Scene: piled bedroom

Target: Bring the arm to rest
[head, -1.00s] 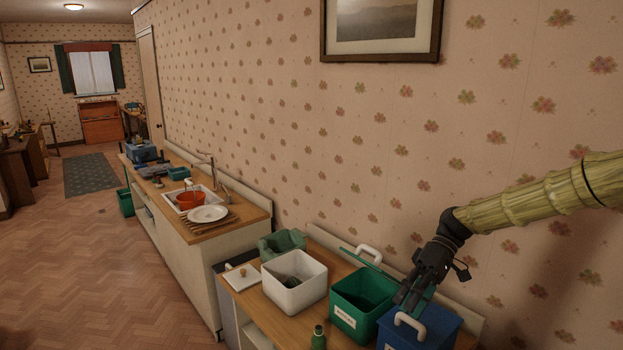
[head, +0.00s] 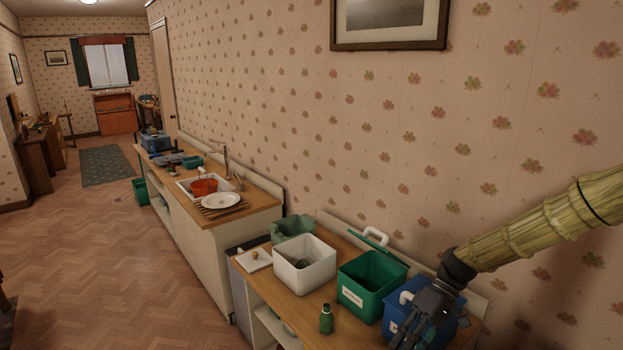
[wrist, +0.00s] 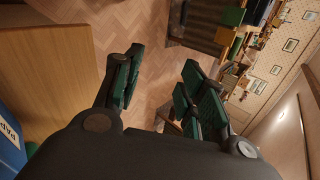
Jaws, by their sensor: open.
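My gripper (head: 424,318) is at the lower right of the head view, in front of the blue bin (head: 449,325) and partly covering it. Its dark fingers point down and to the left. In the wrist view the two green-padded fingers (wrist: 160,88) are spread apart with nothing between them, and floor shows through the gap. My arm comes in from the right edge, along the papered wall.
A green bin (head: 372,285) with its lid up, a white bin (head: 304,264) and a green bottle (head: 326,320) stand on the wooden counter. A sink counter (head: 215,217) with a white plate (head: 221,200) lies beyond. Parquet floor is open at left.

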